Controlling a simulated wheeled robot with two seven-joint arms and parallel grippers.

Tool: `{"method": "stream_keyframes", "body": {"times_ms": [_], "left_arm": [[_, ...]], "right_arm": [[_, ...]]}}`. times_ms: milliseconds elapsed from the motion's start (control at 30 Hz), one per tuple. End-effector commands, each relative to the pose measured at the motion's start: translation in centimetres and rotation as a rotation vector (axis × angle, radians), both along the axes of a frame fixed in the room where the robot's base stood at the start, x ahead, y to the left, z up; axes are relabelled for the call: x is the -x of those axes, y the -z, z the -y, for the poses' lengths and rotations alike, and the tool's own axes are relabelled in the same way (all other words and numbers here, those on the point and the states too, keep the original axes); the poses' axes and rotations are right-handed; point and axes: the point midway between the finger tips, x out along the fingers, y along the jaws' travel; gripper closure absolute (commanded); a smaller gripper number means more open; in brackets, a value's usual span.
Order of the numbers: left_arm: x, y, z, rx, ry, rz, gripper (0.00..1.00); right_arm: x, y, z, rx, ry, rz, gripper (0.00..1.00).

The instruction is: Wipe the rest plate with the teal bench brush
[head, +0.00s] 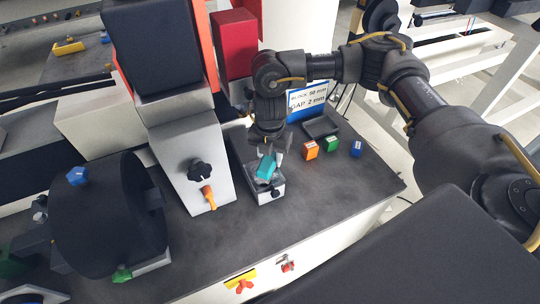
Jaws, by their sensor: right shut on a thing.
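My right gripper (268,152) points down over the bench, shut on the teal bench brush (266,167). The brush is tilted. It is at the top of a small light-grey block with a black knob, which appears to be the rest plate (268,192). I cannot tell whether the brush touches the plate, as the brush and gripper cover much of its top. My left gripper is not in view.
Orange (310,150), green (332,144) and blue (356,149) blocks stand to the right, near a dark tray (320,126). A grey machine with a black knob (200,171) stands left, beside a big black reel (105,215). The bench front (290,225) is clear.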

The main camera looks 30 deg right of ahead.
Motion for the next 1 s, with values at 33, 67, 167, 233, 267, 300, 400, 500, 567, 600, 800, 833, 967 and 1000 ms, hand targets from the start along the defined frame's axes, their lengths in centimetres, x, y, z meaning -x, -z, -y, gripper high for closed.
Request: {"method": "stream_keyframes", "body": {"times_ms": [33,67,167,233,267,300,400,500,567,600,800,833,967,1000], "left_arm": [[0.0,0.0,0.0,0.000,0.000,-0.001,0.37],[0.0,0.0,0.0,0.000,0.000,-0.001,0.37],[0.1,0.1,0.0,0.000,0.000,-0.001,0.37],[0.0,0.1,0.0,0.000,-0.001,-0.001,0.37],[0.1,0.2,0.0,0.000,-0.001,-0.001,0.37],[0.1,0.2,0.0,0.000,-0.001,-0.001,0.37],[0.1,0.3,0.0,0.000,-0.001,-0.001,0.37],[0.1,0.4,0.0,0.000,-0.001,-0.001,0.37],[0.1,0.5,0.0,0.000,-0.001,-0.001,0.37],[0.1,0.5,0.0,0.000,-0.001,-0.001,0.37],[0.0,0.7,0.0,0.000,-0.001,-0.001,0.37],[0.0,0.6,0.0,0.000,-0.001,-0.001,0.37],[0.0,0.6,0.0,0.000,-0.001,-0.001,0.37],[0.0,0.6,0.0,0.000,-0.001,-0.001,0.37]], "right_arm": [[0.0,0.0,0.0,0.000,0.000,0.000,0.80],[0.0,0.0,0.0,0.000,0.000,0.000,0.80],[0.0,0.1,0.0,0.000,0.000,0.000,0.80],[0.0,0.2,0.0,0.000,0.000,0.000,0.80],[0.0,0.2,0.0,0.000,0.000,0.000,0.80],[0.0,0.3,0.0,0.000,0.000,0.000,0.80],[0.0,0.5,0.0,0.000,0.000,0.000,0.80],[0.0,0.7,0.0,0.000,0.000,0.000,0.80],[0.0,0.8,0.0,0.000,0.000,0.000,0.80],[0.0,0.9,0.0,0.000,0.000,0.000,0.80],[0.0,1.3,0.0,0.000,0.000,0.000,0.80],[0.0,1.2,0.0,0.000,0.000,0.000,0.80],[0.0,1.2,0.0,0.000,0.000,0.000,0.53],[0.0,1.2,0.0,0.000,0.000,0.000,0.53]]}}
